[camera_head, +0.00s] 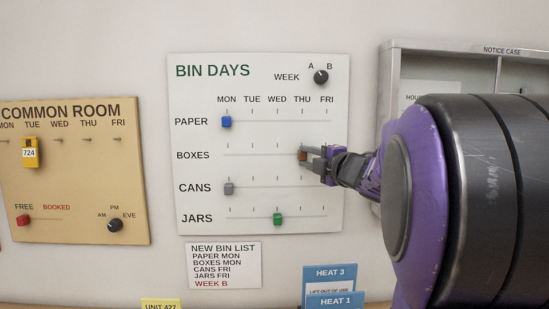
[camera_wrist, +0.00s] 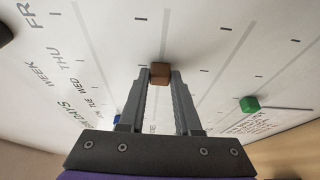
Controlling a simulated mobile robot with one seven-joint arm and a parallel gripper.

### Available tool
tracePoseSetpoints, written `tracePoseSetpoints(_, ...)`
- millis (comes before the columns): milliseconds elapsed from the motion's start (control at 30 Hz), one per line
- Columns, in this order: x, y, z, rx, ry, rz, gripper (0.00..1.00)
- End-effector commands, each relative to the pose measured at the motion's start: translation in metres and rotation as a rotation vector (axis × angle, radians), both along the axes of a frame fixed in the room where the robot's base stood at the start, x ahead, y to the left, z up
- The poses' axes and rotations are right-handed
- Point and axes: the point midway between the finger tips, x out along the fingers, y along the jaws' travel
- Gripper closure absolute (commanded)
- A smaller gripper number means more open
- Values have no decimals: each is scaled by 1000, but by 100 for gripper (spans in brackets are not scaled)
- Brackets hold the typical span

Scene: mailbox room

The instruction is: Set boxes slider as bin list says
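The BIN DAYS board (camera_head: 200,103) has the BOXES row second from the top, its track (camera_head: 262,155) running MON to FRI. The brown boxes slider (camera_head: 302,155) stands at THU. My gripper (camera_head: 311,156) reaches it from the right. In the wrist view the boxes slider (camera_wrist: 160,73) sits between the fingertips (camera_wrist: 161,80), which appear to touch both sides. The bin list (camera_head: 223,265) below the board reads PAPER MON, BOXES MON, CANS FRI, JARS FRI, WEEK B.
The paper slider (camera_head: 226,122) and cans slider (camera_head: 228,188) are at MON; the green jars slider (camera_head: 278,219) is at WED. A week knob (camera_head: 321,77) is at the top. The BOXES track left of the slider is clear. A notice case (camera_head: 430,62) stands right.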

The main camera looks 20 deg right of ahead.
Motion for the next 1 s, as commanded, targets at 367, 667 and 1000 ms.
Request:
tracePoseSetpoints(367, 0, 0, 0, 0, 0, 0, 100)
tracePoseSetpoints(667, 0, 0, 0, 0, -1, 0, 100)
tracePoseSetpoints(1000, 0, 0, 1, 0, -1, 0, 100)
